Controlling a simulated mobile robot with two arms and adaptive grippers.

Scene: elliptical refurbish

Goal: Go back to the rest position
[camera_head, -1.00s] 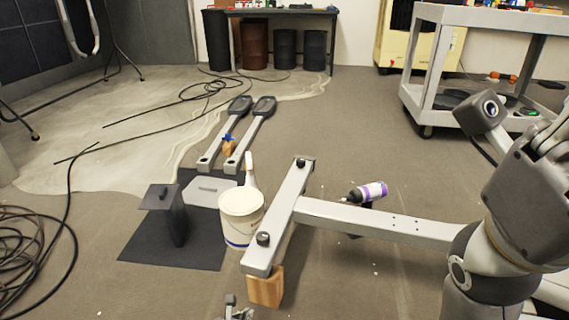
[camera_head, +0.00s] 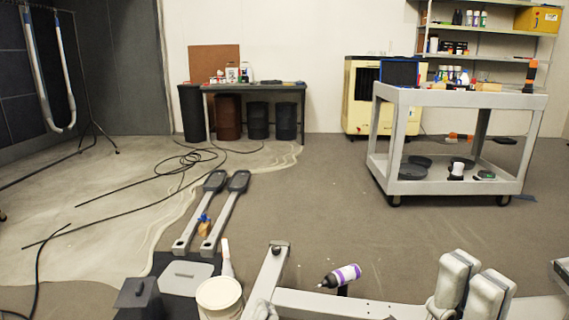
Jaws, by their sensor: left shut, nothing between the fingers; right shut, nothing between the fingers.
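A white bucket (camera_head: 219,293), a purple-labelled bottle (camera_head: 343,276) and two grey pedal arms (camera_head: 225,213) are on the floor. A grey cart (camera_head: 450,98) stands at the back right, a workbench (camera_head: 254,87) at the back.

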